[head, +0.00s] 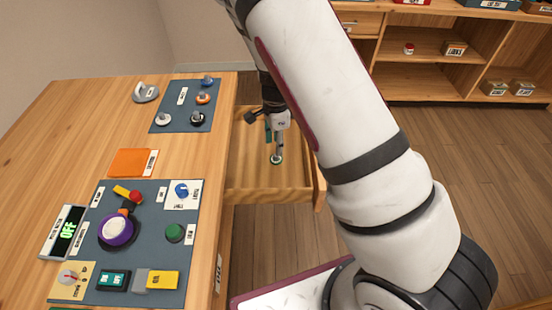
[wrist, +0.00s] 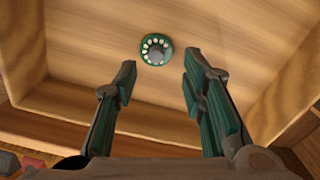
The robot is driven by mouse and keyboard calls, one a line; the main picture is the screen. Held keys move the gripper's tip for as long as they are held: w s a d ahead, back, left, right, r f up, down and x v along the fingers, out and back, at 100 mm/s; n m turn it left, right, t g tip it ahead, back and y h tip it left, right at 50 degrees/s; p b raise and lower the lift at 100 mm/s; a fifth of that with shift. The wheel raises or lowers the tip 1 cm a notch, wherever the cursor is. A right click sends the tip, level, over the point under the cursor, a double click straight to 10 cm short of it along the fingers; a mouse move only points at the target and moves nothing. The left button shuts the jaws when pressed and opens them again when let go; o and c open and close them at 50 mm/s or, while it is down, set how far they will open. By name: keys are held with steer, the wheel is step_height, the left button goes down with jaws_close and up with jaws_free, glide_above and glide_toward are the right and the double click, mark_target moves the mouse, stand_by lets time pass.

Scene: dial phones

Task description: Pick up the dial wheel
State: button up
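The dial wheel (wrist: 155,49) is a small round green disc with a ring of pale finger holes and a grey centre. It lies on the floor of the open wooden drawer (wrist: 85,40). In the head view the dial wheel (head: 276,159) shows at the lower tip of my gripper. In the wrist view my gripper (wrist: 158,75) is open, its two green-padded fingers wide apart. The dial wheel lies beyond the fingertips, in line with the gap between them, and nothing is held. The head view does not show clearly how far above it the fingers are.
The drawer's side and front walls (head: 268,196) surround my gripper closely. A wooden desk (head: 60,120) to the left carries a blue-grey control panel (head: 145,215), an orange pad (head: 132,162) and a mat with several small knobs (head: 187,95). Shelves (head: 430,60) stand at the back right.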

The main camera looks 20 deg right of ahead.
mark_target(276, 158)
steer(key=f, duration=0.5)
steer(key=shift+s+b, duration=0.25)
steer(key=shift+b, duration=0.1)
jaws_close()
